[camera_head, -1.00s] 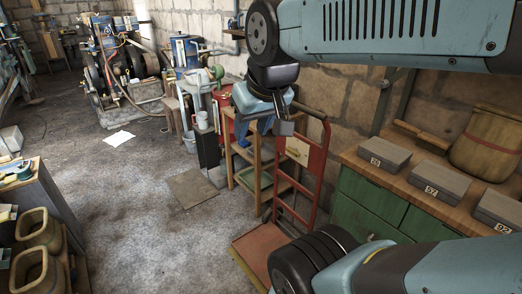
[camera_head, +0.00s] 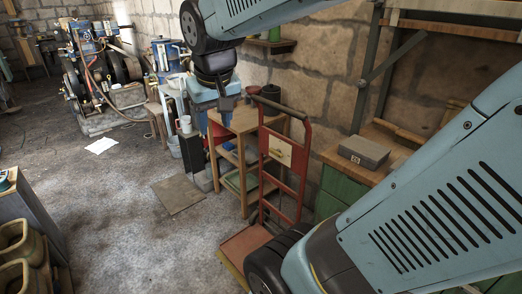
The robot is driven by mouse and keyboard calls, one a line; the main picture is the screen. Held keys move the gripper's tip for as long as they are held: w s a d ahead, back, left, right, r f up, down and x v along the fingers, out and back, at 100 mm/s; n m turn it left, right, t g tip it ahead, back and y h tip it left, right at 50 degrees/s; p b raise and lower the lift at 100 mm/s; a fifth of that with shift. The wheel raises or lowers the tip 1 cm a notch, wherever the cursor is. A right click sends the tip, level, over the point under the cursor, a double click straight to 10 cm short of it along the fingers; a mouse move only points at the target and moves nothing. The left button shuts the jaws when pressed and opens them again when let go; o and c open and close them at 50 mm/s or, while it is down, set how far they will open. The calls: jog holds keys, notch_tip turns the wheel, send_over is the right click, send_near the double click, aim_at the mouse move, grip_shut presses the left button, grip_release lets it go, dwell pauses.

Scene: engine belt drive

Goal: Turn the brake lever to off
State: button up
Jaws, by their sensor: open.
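I cannot make out a brake lever in this view. The blue engine (camera_head: 92,62), with dark wheels and hoses, stands far off at the top left, and its levers are too small to tell apart. My gripper (camera_head: 225,115) hangs from my arm at the upper middle, pointing down. It is open, with nothing seen between its fingers. In the picture it overlaps the wooden stand, and it is well away from the engine.
A red hand truck (camera_head: 288,153) stands by a wooden stand (camera_head: 243,122) against the right wall. A grey box (camera_head: 363,151) sits on the right bench. A flat board (camera_head: 178,194) and white paper (camera_head: 101,146) lie on the floor. The middle floor is mostly clear.

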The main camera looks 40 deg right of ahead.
jog(key=w+d+f+m+g+h, duration=0.1)
jog(key=w+d+f+g+h, duration=0.1)
jog(key=w+d+f, duration=0.4)
jog(key=w+d+f+m+g+h, duration=0.1)
jog(key=w+d+f+g+h, duration=0.2)
jog(key=w, duration=0.5)
jog(key=w+d+f+m+g+h, duration=0.1)
jog(key=w+d+f+g, duration=0.1)
jog(key=w+d+f, duration=0.45)
jog(key=g+h, duration=0.2)
jog(key=h, duration=0.8)
send_near(273, 153)
jog(key=x, duration=1)
jog(key=shift+s+d, duration=0.15)
